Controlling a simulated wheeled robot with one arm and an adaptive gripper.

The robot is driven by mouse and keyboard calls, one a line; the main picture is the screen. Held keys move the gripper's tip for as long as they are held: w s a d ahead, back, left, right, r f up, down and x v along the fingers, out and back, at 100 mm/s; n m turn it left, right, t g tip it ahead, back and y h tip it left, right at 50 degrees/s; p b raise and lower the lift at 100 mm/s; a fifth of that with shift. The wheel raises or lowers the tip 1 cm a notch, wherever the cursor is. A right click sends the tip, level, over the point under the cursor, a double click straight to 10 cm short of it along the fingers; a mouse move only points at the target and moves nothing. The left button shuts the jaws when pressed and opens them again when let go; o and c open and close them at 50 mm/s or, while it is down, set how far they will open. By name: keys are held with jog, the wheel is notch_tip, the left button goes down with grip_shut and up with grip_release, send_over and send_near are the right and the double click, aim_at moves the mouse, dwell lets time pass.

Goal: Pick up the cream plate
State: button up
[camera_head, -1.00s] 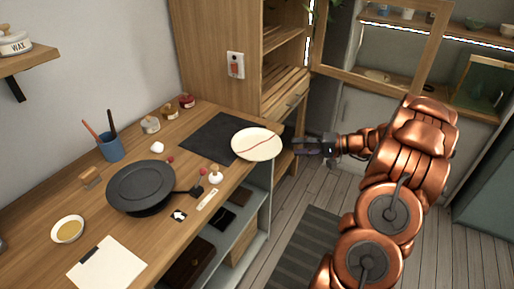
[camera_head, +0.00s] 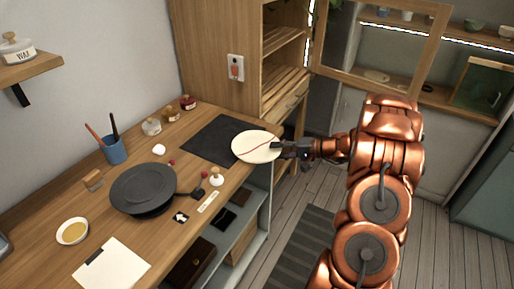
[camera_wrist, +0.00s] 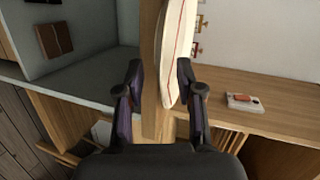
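The cream plate (camera_head: 252,147) has a dark red seam line across it. It lies at the right edge of the wooden counter, partly over a dark mat. My gripper (camera_head: 277,148) is at the plate's right rim in the head view. In the wrist view the plate (camera_wrist: 176,45) shows nearly edge-on, and its near rim reaches between the two fingers of my gripper (camera_wrist: 160,78). The fingers are apart, with a clear gap on the left side. The plate is close to the right finger; whether they touch I cannot tell.
The dark mat (camera_head: 208,139) lies beside the plate. A small white-knobbed item (camera_head: 216,177) and a black pan-like dish (camera_head: 143,187) stand nearer on the counter. A wooden cabinet (camera_head: 215,55) rises behind. Open floor (camera_head: 425,225) lies right of the counter.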

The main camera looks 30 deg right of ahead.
grip_shut()
dwell(0.3)
jog(key=shift+r, duration=0.1)
jog(key=shift+r+b, duration=0.35)
jog(key=shift+r, duration=0.2)
jog(key=s+a+r+b, duration=0.1)
jog(key=s+r+b, duration=0.1)
jog(key=s, duration=0.6)
jog(key=s+r+b, duration=0.1)
jog(key=s+b, duration=0.1)
jog(key=s, duration=0.6)
jog(key=shift+a+r+b, duration=0.3)
jog(key=shift+a+r, duration=0.05)
jog(key=shift+a, duration=0.05)
